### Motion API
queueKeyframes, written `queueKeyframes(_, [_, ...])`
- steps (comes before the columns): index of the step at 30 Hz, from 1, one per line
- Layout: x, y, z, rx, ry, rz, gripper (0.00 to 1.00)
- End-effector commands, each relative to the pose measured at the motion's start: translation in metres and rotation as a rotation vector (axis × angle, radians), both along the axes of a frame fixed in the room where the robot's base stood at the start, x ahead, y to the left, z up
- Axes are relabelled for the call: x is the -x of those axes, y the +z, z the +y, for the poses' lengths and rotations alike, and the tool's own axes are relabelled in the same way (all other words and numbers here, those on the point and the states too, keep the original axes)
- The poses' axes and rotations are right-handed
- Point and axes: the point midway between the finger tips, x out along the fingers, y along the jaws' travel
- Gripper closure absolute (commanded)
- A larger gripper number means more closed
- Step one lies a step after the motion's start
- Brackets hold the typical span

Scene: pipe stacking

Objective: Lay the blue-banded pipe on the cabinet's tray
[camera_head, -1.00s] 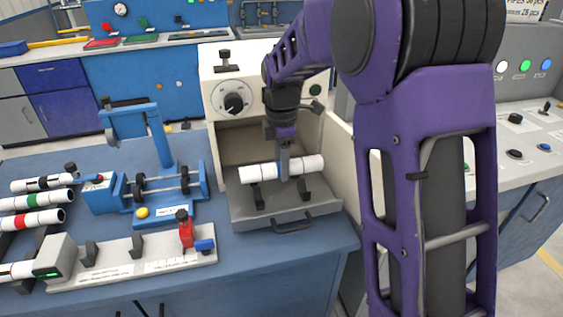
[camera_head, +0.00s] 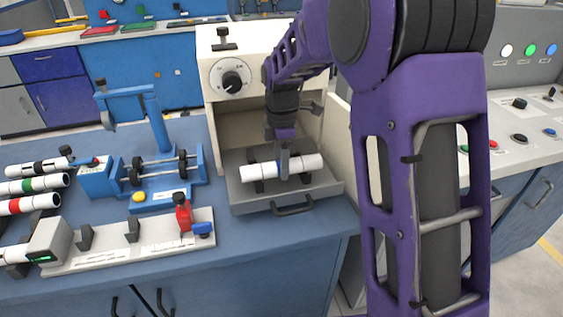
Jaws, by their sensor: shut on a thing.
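The blue-banded pipe (camera_head: 306,164) is white with a blue band near its middle, mostly covered by my gripper. It lies level, left to right, at the two dark cradles on the cabinet's tray (camera_head: 243,200). It appears to touch the cradles. My gripper (camera_head: 283,168) points straight down and is shut on the pipe near its middle. The tray is grey, pulled out of the white cabinet (camera_head: 221,112), with a dark handle at its front. The far finger is hidden.
A blue clamp fixture with rollers (camera_head: 160,170) stands left of the cabinet. Several banded pipes (camera_head: 40,184) lie on a rack at the far left. A pale fixture with a red clamp (camera_head: 183,215) is in front. The cabinet's side walls flank the tray's back.

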Motion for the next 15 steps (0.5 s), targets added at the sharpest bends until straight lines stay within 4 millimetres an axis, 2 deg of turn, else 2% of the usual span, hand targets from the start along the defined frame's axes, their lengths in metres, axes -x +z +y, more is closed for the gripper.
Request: queueKeyframes(15, [-0.0001, -0.0037, -0.0001, 0.000, 0.000, 0.000, 1.00])
